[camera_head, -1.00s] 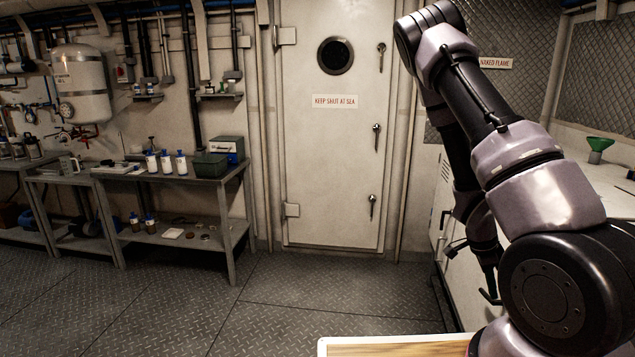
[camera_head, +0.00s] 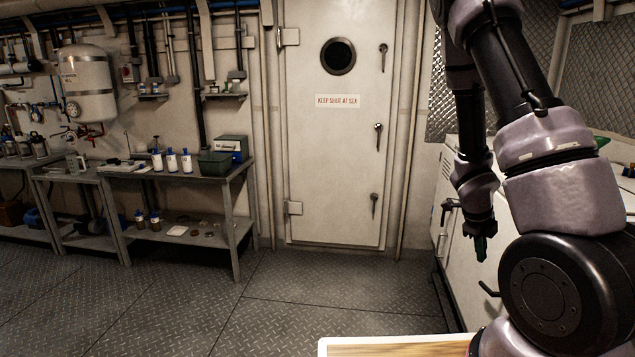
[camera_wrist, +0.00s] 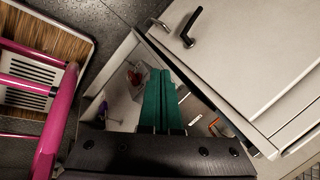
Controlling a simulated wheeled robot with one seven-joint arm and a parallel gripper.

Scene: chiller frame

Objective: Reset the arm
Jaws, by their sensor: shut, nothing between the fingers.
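My gripper (camera_head: 481,247) hangs from my raised arm at the right of the head view, fingertips pointing down, in front of the white cabinet (camera_head: 453,190). In the wrist view its two green fingers (camera_wrist: 161,100) lie side by side, closed, with nothing between them. Beyond the fingers, the wrist view shows an open light-coloured compartment (camera_wrist: 122,105) with small items in it, including a red one and an orange one. Their kinds are too small to tell.
A white lid or door with a black handle (camera_wrist: 190,27) is at the upper right of the wrist view. A wooden-topped tray (camera_head: 395,347) and pink rails (camera_wrist: 52,120) are close by. A closed door (camera_head: 335,150) and a bench (camera_head: 190,175) stand behind clear floor.

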